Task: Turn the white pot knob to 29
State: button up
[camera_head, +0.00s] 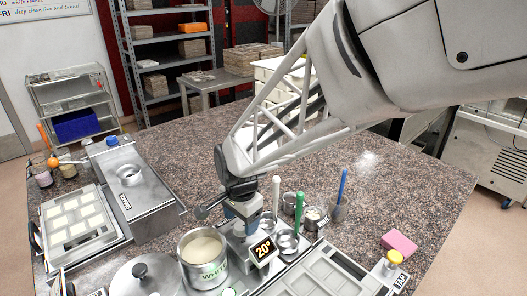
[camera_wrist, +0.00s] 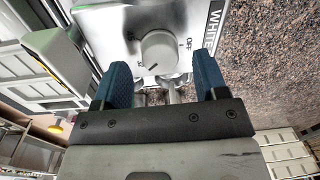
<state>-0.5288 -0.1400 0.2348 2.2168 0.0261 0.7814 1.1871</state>
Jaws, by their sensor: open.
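The white pot (camera_head: 203,262), a round metal pot of pale cream liquid lettered WHITE, stands at the front of the bench. Beside it is a control box with a display (camera_head: 264,250) reading 20°. In the wrist view a grey round knob (camera_wrist: 158,50) sits on a pale panel marked OFF and WHITE. My gripper (camera_wrist: 161,72) is open, one blue finger on each side of the knob's lower end, with gaps visible; I cannot tell whether the tips reach its depth. In the head view my gripper (camera_head: 243,208) points down over the box and hides the knob.
A lid with a black handle (camera_head: 144,273) lies left of the pot. Upright tools, including a green-handled one (camera_head: 298,210), stand right of my gripper. A grey mould tray (camera_head: 318,275) and pink sponge (camera_head: 399,242) are at the right. The back of the bench is clear.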

jog(key=shift+f, duration=0.9)
jog(key=shift+c, duration=0.4)
jog(key=c, duration=0.8)
jog(key=shift+c, duration=0.2)
jog(key=shift+n, duration=0.4)
jog(key=n, duration=0.6)
jog(key=shift+w, duration=0.1)
jog(key=n, duration=0.7)
jog(key=shift+a+r+g, duration=0.1)
jog(key=shift+g, duration=0.2)
